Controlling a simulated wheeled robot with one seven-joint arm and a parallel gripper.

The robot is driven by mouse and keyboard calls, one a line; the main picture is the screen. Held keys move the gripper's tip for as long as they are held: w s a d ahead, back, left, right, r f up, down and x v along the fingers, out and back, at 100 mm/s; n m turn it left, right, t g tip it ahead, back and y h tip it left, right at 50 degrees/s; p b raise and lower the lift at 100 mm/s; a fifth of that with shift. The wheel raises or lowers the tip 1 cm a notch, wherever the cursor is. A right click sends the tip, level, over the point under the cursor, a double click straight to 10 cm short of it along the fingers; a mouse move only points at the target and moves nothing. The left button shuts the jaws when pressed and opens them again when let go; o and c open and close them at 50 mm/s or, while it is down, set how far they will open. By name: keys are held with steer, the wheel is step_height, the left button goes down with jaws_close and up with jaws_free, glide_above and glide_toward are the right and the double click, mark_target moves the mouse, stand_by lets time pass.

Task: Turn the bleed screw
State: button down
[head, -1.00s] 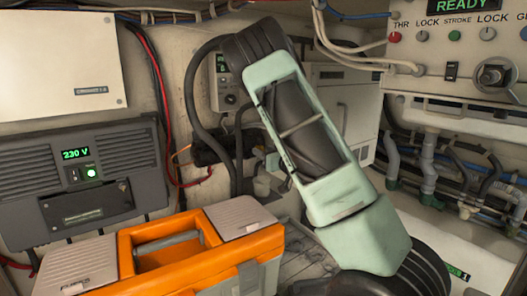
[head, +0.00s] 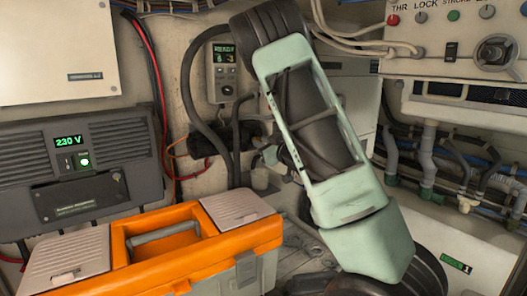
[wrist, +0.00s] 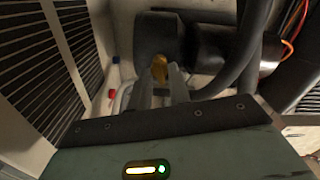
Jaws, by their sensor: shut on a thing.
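The bleed screw looks like a small brass-yellow piece (wrist: 159,68) in the wrist view, in front of a dark block (wrist: 157,36). My gripper (wrist: 161,82) reaches up to it, its two grey fingers on either side and closed on it. The fingers hide much of the screw, so its turn angle cannot be read. In the head view my pale green arm stands in front of the back wall, and the screw and fingertips cannot be made out clearly.
An orange toolbox (head: 165,262) stands at the front left. A 230 V unit (head: 75,180) is on the left wall. A small display panel (head: 222,68) and dark hoses (head: 188,100) are close to my arm. Pipes (head: 428,158) and a control panel (head: 455,35) are at right.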

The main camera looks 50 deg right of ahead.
steer(key=n+b, duration=1)
steer(key=b, duration=0.2)
steer(key=n+b, duration=1.1)
steer(key=b, duration=0.2)
steer(key=f+n+b, duration=0.1)
steer(key=n+b, duration=1)
steer(key=b, duration=0.2)
steer(key=shift+r+n, duration=0.1)
steer(key=shift+n, duration=0.3)
steer(key=c, duration=1.3)
jaws_free()
